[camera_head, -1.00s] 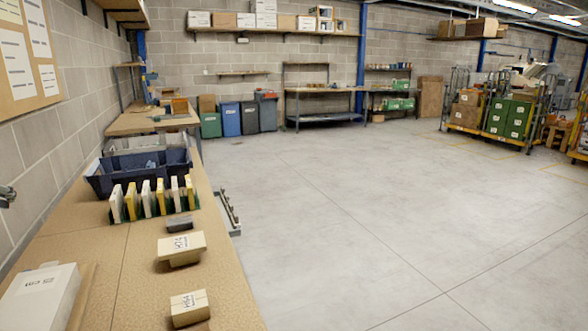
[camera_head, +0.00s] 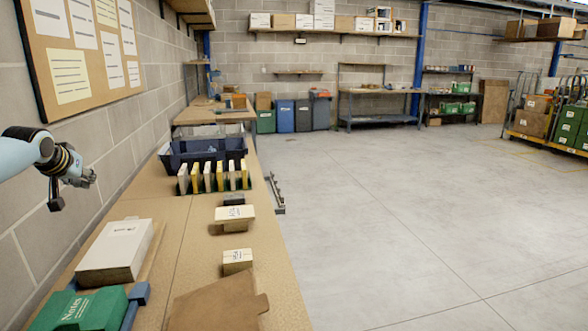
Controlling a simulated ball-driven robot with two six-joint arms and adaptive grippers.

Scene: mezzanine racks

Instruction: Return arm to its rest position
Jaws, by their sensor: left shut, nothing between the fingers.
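My left arm comes in from the left edge, pale blue with a dark wrist. My left gripper (camera_head: 84,181) is shut and empty. It shows in the air in front of the block wall, to the left of the workbench (camera_head: 186,237) and apart from the things on it. My right gripper is out of view.
The bench holds a white box (camera_head: 115,252), a green Notes box (camera_head: 82,309), a brown cardboard piece (camera_head: 221,304), small cartons (camera_head: 237,261), a rack of upright books (camera_head: 212,178) and a dark blue bin (camera_head: 203,151). Open floor (camera_head: 400,220) lies to the right.

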